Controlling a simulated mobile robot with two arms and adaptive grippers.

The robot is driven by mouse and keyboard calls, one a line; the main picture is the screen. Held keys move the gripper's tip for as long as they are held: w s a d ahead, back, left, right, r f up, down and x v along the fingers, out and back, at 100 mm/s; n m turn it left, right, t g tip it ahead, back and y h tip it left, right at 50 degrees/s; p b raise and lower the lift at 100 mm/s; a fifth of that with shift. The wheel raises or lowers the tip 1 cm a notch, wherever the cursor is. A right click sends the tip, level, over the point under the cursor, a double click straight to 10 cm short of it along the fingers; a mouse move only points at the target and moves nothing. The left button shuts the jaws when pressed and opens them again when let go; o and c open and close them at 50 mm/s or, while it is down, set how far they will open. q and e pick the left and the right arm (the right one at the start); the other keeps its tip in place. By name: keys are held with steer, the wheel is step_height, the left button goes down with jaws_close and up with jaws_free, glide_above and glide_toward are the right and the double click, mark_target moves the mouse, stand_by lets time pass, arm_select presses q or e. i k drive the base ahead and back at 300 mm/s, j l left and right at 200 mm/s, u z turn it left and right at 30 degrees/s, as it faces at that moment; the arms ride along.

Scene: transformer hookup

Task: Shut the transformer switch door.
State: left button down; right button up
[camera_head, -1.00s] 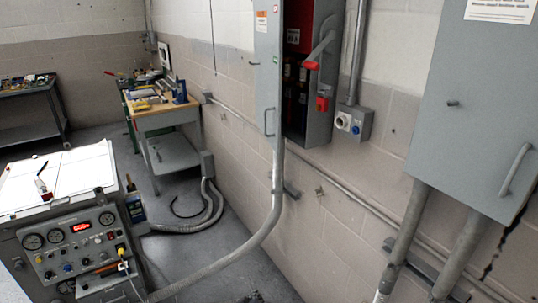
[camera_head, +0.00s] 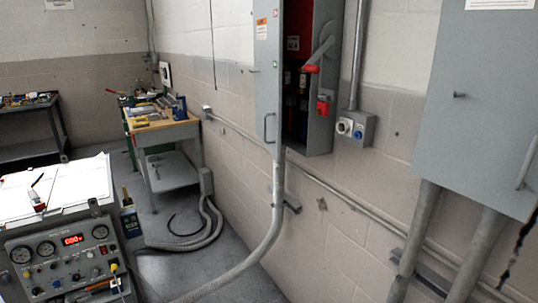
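The transformer switch door (camera_head: 268,75) is a tall grey panel with an orange label at its top and a small bar handle (camera_head: 269,127) low on its face. It stands open at the left of the switch box (camera_head: 321,130) on the wall. The dark interior shows, with red parts inside. A lever with a red grip (camera_head: 311,69) is on the box's right side, and a red piece (camera_head: 322,108) hangs below it. The top of the door and box is cut off by the frame. Neither of my grippers shows in the head view.
A control console (camera_head: 70,255) with gauges and a red display stands at the lower left. A workbench (camera_head: 168,133) with tools is farther back. A conduit (camera_head: 262,245) curves from the box to the floor. A large grey cabinet (camera_head: 475,110) hangs at right.

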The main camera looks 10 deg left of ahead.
mark_target(267, 15)
steer(key=i+j+z, duration=0.2)
steer(key=i+j, duration=0.45)
steer(key=i, duration=0.1)
